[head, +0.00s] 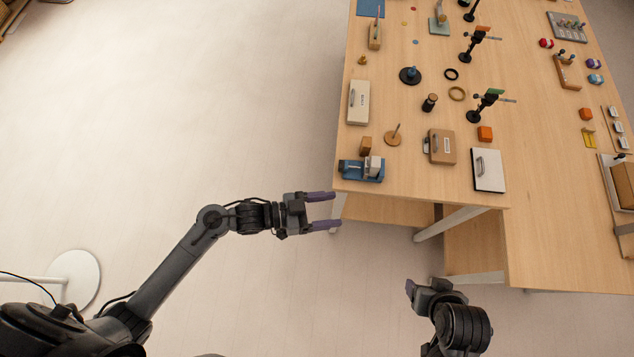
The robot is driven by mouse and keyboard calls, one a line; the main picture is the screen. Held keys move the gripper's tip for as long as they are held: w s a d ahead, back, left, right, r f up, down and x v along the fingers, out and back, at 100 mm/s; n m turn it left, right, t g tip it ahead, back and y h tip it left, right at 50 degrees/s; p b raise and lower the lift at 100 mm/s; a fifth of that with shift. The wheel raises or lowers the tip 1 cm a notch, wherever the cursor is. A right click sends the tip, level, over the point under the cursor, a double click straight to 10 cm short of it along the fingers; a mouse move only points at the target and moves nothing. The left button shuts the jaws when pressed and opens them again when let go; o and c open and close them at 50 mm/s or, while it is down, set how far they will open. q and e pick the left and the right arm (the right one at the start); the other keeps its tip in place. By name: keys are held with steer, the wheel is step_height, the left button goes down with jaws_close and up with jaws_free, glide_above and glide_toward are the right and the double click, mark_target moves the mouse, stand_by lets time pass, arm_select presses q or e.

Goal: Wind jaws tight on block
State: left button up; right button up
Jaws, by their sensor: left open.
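A small blue vise (348,173) stands at the near left corner of the wooden table. A pale block-like piece (374,165) sits at its right part; whether this is a jaw or a held block is too small to tell. A brown wooden block (365,146) is just behind the vise. My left gripper (335,210) is open and empty, its purple fingers pointing right, off the table's edge and below the vise in the picture. My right gripper (425,290) is off the table's near edge; its fingers do not show clearly.
Behind the vise are a white box (358,102) and a round wooden base with a peg (392,139). To its right are a brown box with a handle (440,147) and a white panel (488,170). Several stands and small props fill the table (540,220); its near right part is bare.

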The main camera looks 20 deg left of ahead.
arm_select(q)
step_height(320, 180, up, 8)
steer(key=a+n+t+y+p, duration=0.1)
steer(key=a+n+y+p, duration=0.1)
steer(key=y+p, duration=0.3)
steer(key=shift+s+a+r+n+t+y+p, duration=0.35)
steer(key=shift+n+p, duration=0.25)
steer(key=shift+p, duration=0.75)
steer(key=shift+d, duration=0.15)
